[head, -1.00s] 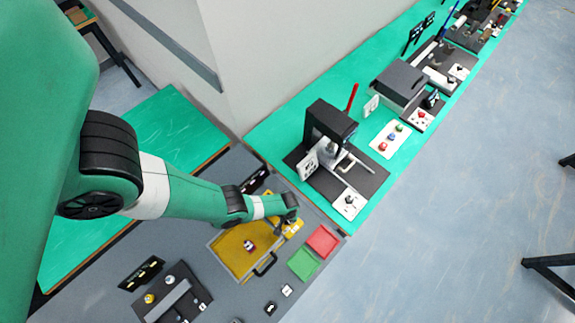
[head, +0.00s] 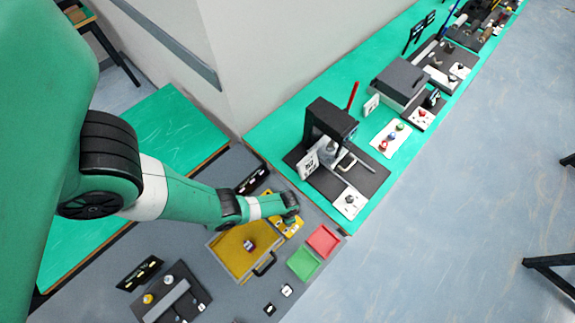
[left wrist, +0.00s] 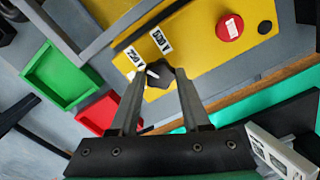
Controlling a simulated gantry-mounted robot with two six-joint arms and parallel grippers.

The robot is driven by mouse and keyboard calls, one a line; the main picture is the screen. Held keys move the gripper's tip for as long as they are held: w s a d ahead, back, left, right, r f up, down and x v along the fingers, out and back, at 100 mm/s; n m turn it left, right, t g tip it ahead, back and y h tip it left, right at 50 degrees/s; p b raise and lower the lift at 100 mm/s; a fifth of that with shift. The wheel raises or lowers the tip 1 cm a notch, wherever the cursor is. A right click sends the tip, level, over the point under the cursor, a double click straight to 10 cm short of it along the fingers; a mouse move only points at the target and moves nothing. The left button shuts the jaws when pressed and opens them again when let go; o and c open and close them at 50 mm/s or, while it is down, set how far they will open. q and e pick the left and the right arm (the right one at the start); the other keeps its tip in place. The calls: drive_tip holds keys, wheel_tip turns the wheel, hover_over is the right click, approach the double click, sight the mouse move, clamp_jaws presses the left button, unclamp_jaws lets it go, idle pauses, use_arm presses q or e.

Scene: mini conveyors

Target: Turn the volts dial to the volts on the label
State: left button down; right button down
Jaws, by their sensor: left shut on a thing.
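The volts dial (left wrist: 163,75) is a dark knob with a white pointer mark on the yellow panel (left wrist: 205,50). My left gripper (left wrist: 160,80) is shut on the dial, one finger on each side, which partly hides it. Two white labels with black print, a left one (left wrist: 134,57) and a right one (left wrist: 160,40), sit on the panel near the dial. Their print is tilted and hard to read. In the head view my left gripper (head: 290,212) is over the yellow panel (head: 285,230). My right gripper is in neither view.
A red round button (left wrist: 230,27) is on the same panel. A green tray (left wrist: 62,75) and a red tray (left wrist: 97,115) lie beside it. A yellow case (head: 232,262) with a black handle is close by. A black press-like machine (head: 328,120) stands on the green bench beyond.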

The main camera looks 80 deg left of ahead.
use_arm(q)
drive_tip(key=m, duration=0.5)
drive_tip(key=shift+m, duration=0.3)
drive_tip(key=m, duration=0.5)
drive_tip(key=shift+m, duration=0.3)
drive_tip(key=shift+c, duration=1.8)
unclamp_jaws()
